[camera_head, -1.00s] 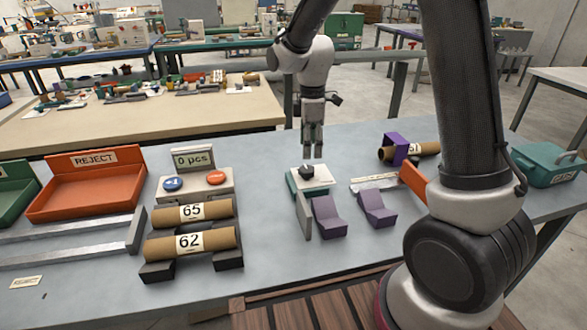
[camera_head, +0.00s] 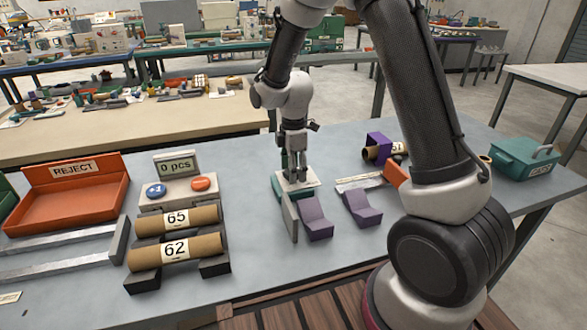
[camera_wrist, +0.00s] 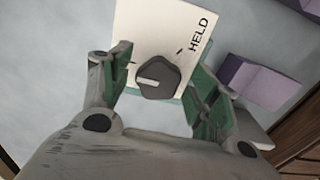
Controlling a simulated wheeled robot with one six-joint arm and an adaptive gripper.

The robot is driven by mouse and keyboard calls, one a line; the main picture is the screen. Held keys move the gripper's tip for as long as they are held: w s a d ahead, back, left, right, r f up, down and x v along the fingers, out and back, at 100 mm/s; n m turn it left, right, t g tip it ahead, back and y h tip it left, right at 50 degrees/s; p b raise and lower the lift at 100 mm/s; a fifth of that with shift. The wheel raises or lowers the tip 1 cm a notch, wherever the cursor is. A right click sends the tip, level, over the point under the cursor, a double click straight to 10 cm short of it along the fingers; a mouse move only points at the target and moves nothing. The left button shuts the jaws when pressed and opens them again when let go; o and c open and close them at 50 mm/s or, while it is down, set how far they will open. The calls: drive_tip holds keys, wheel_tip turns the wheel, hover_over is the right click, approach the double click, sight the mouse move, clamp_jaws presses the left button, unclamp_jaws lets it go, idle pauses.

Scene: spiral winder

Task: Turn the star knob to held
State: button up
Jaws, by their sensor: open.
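The dark star knob (camera_wrist: 158,78) sits on a white plate (camera_wrist: 148,32) on a teal base, seen in the wrist view. The word HELD is printed on the plate, to the upper right of the knob. A pale bar on the knob points left, away from HELD. My gripper (camera_wrist: 160,75) is open, with one finger on each side of the knob and a visible gap to each.
Cardboard tubes (camera_head: 178,219) marked 65 and 62 lie on a rack at left. A purple bracket (camera_head: 378,146) stands at right.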

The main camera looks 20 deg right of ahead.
drive_tip(key=c, duration=1)
